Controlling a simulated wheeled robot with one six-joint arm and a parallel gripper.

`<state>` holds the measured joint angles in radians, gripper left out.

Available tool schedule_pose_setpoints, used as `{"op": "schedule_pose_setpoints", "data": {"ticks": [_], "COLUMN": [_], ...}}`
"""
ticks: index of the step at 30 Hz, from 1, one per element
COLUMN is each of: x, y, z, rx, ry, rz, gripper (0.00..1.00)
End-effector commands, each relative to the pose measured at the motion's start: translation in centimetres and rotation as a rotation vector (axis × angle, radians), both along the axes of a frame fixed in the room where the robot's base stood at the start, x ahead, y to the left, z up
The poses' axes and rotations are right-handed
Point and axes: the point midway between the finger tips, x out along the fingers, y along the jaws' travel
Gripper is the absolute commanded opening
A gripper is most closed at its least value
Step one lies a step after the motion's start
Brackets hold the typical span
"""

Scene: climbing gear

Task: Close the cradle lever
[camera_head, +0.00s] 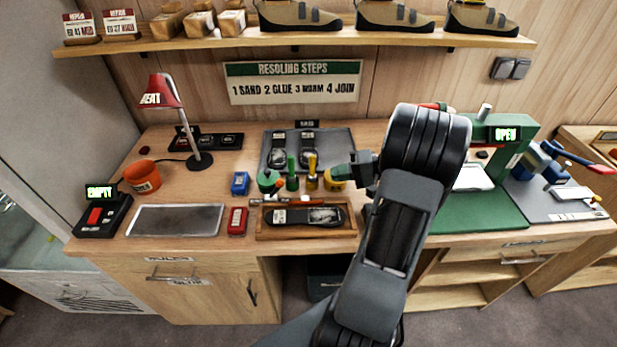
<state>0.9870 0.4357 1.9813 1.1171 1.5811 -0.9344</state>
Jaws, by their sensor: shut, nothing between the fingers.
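A green press (512,135) stands at the right of the bench, with a lit display reading OPEN (505,134). A light grey knob or lever end (484,112) sticks up at its top left. A white plate (472,178) lies in the press above its green base (480,212). My arm hides the press's left side, so I cannot tell how the whole lever stands. My gripper (342,173) points left, shut and empty, apart from the press. It is close to the several small bottles on the bench.
Small bottles (292,172) and a wooden tray (264,231) with a dark sole stand left of my gripper. A red lamp (160,92), orange cup (142,177) and metal plate (175,219) are further left. A blue vise-like device (545,160) stands right of the press.

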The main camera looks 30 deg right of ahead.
Motion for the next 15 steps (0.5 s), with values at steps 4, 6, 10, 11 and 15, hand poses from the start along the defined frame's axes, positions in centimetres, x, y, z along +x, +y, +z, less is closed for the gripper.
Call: {"op": "schedule_pose_setpoints", "data": {"ticks": [4, 6, 10, 11, 15], "x": [1.1, 1.9, 3.3, 3.6, 5.0], "y": [1.7, 2.7, 4.8, 5.2, 7.1], "z": [-0.4, -0.7, -1.5, -1.6, -2.4], "rx": [0.003, 0.002, 0.002, 0.003, 0.002], "ry": [0.002, 0.003, 0.003, 0.004, 0.003], "rz": [0.005, 0.006, 0.006, 0.007, 0.006], "gripper": [0.00, 0.00, 0.00, 0.00, 0.00]}}
